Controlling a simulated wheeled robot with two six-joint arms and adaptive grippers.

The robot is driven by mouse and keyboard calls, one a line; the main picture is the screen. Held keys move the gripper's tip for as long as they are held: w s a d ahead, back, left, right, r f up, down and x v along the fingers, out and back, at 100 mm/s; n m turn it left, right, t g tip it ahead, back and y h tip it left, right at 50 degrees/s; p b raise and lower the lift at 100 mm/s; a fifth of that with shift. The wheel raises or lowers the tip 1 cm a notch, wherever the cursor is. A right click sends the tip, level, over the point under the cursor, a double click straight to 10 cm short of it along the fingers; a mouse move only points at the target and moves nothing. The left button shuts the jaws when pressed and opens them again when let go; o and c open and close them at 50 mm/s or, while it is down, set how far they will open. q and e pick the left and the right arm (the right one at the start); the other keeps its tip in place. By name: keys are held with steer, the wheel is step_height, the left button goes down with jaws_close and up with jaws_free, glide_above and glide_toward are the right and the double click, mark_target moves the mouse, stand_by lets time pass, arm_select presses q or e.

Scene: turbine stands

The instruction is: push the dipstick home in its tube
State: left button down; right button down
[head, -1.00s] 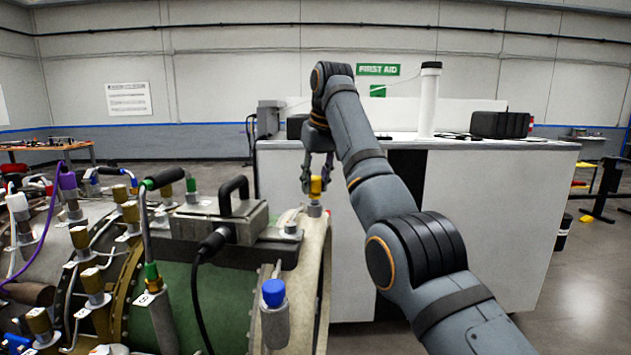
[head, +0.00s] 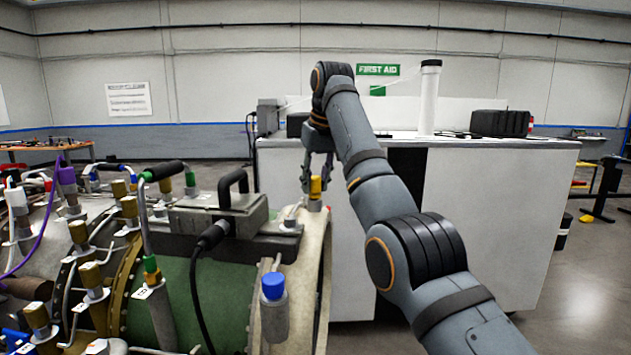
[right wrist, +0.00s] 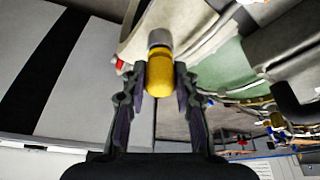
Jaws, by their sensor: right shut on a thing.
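The dipstick shows as a yellow handle (head: 315,187) standing upright over a grey tube (head: 314,206) at the right end of the turbine. It also shows in the right wrist view as a rounded yellow grip (right wrist: 160,76) directly against the grey tube end (right wrist: 159,39). My right gripper (head: 316,180) comes down from above with its fingers shut on the yellow handle, one at each side in the wrist view (right wrist: 160,84). The shaft is hidden, and I cannot tell whether a small gap is left at the collar. My left gripper is out of view.
The green turbine casing (head: 176,296) fills the lower left, with a black-handled box (head: 218,218), a blue-capped fitting (head: 274,288) and several brass fittings and cables. A white counter (head: 500,220) stands behind my right arm. Open floor lies at the right.

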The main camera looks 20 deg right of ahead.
steer(key=shift+f, duration=0.55)
steer(key=shift+s, duration=0.1)
steer(key=c, duration=1.2)
jaws_free()
steer(key=shift+o, duration=1.2)
steer(key=shift+o, duration=0.2)
steer(key=shift+r, duration=0.1)
steer(key=shift+o, duration=0.7)
